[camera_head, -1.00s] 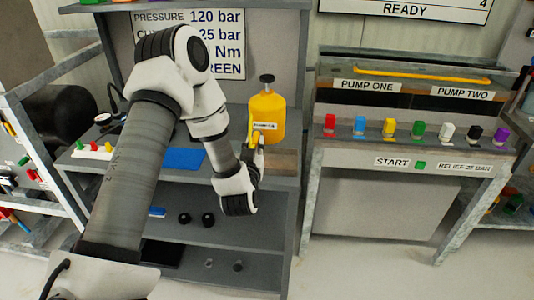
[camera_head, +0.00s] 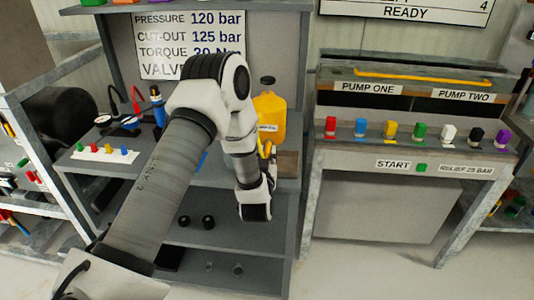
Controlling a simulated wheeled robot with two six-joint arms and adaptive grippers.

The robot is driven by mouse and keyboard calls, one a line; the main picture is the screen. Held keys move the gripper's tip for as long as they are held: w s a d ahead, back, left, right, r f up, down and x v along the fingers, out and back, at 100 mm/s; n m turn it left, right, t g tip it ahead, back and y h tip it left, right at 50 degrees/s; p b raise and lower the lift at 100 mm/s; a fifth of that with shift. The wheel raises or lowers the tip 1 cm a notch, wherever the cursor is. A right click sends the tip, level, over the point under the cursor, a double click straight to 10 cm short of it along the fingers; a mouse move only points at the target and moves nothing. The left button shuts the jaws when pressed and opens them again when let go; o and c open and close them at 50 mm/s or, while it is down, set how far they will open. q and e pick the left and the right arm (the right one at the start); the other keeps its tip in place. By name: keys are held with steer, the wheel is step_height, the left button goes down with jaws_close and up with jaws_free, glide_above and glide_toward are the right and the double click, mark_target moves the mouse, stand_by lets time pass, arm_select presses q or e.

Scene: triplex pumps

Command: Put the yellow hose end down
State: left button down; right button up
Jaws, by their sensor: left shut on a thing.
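My left arm reaches in from the left, and its gripper (camera_head: 267,158) is at the front of the bench, just below the yellow jug. The gripper is shut on a small yellow piece (camera_head: 267,149), which looks like the yellow hose end. The wrist and fingers hide most of it, and I cannot tell whether it touches the surface below. A long yellow hose or bar (camera_head: 422,75) lies along the top of the pump panel on the right. My right gripper is not in view.
The yellow jug (camera_head: 271,118) stands on the bench right behind the gripper. A brown block (camera_head: 287,164) lies beside the gripper. Coloured pegs (camera_head: 109,149) stand on a white strip at left. The pump panel carries a row of coloured blocks (camera_head: 390,128). A lower shelf (camera_head: 225,232) is below.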

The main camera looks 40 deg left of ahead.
arm_select(q)
steer(key=shift+f, duration=0.2)
steer(key=c, duration=1.1)
jaws_free()
steer(key=shift+o, duration=0.3)
steer(key=shift+r, duration=0.1)
